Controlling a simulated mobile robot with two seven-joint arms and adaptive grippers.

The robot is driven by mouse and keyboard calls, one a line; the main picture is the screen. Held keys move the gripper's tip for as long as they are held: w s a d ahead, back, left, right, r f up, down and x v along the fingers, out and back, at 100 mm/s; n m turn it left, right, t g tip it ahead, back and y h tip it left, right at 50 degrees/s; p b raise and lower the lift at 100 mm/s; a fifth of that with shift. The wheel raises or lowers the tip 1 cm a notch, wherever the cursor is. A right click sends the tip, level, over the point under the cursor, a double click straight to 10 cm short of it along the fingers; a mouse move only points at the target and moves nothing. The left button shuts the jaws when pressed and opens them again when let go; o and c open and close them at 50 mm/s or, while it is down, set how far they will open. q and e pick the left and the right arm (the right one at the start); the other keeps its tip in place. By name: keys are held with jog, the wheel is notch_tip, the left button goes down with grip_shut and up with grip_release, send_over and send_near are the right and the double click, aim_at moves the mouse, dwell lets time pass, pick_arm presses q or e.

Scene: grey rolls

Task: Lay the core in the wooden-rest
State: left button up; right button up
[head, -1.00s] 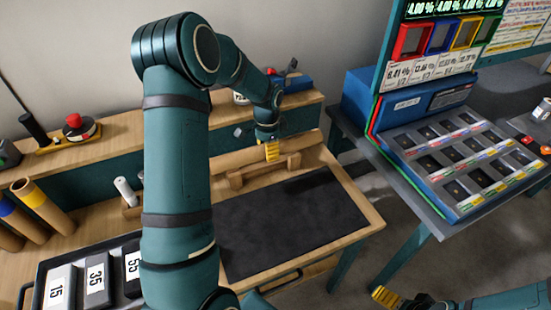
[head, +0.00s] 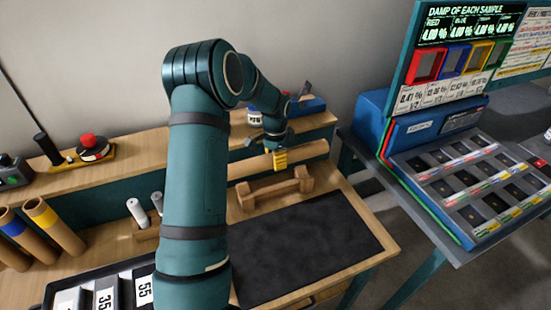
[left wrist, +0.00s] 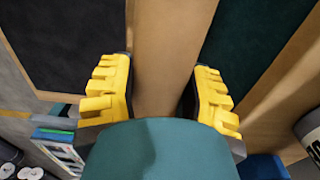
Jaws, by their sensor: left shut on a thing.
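The core, a plain brown cardboard tube (head: 308,150), lies crosswise in my left gripper (head: 280,160), near the back of the bench. In the left wrist view the core (left wrist: 165,60) runs between the two yellow fingers of the left gripper (left wrist: 160,98), which are shut on it. The wooden-rest (head: 275,190), a low block with two raised ends, stands on the bench just in front of and below the core. The core appears apart from it. Its left end is partly hidden by my arm. My right gripper is out of view.
A dark mat (head: 305,245) lies in front of the rest. A tray of numbered blocks (head: 104,290) is at the lower left, with banded tubes (head: 48,225) beyond it. A back shelf (head: 120,168) holds several items. A blue sample station (head: 470,185) stands right.

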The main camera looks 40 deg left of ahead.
pick_arm(q)
jog(key=shift+f+b, duration=2.5)
jog(key=shift+f, duration=1.65)
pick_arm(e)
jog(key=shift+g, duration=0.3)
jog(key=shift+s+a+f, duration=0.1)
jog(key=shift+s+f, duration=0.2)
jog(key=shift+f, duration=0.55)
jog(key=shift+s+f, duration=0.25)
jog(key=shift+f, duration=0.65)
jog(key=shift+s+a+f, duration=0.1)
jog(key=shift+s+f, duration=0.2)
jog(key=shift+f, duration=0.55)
pick_arm(q)
jog(key=o, duration=1.2)
notch_tip(320, 180, up, 12)
jog(key=shift+r, duration=0.1)
